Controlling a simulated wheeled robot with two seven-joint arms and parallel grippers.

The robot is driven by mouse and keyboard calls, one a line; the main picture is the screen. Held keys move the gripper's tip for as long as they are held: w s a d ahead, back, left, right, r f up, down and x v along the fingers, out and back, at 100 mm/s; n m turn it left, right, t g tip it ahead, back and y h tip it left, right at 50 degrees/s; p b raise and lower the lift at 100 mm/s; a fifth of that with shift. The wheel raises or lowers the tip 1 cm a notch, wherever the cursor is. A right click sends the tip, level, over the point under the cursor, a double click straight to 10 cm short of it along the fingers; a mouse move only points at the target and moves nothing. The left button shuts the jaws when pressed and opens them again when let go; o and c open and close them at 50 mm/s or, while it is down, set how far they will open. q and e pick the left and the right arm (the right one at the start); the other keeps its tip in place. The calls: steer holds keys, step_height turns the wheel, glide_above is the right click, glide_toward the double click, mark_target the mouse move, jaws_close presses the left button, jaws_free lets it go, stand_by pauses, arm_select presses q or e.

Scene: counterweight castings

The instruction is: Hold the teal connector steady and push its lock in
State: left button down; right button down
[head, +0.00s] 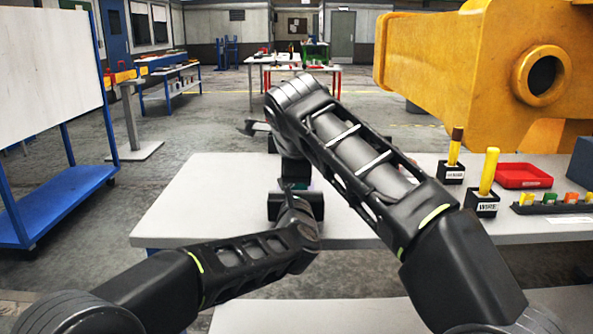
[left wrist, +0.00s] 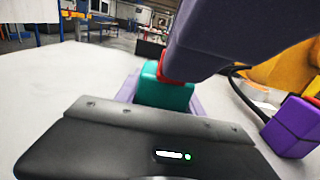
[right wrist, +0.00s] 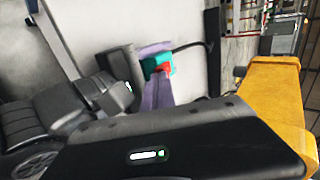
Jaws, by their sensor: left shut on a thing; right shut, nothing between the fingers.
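The teal connector (left wrist: 170,95) sits between the lavender fingers of my left gripper (left wrist: 161,101), which is shut on it. Its red lock (left wrist: 162,73) shows on top, partly covered by the large purple fingers of my right gripper (right wrist: 158,90). Those fingers are shut and empty, and their tip appears to touch the lock. In the right wrist view the connector (right wrist: 149,66) and the lock (right wrist: 165,68) show just beyond the fingertip. How deep the lock sits cannot be told. In the head view my arms hide nearly all of the connector.
A black cable (left wrist: 236,82) curves beside the connector, near a purple block (left wrist: 296,127). On the table's right are stands with a brown-tipped tool (head: 455,148) and a yellow tool (head: 488,172), and a red tray (head: 522,176). A yellow casting (head: 470,60) overhangs the back right. The table's left is clear.

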steer(key=shift+w, duration=0.85)
steer(key=v, duration=1)
arm_select(q)
steer(key=c, duration=0.6)
jaws_free()
steer(key=shift+c, duration=0.2)
steer(key=shift+s, duration=0.1)
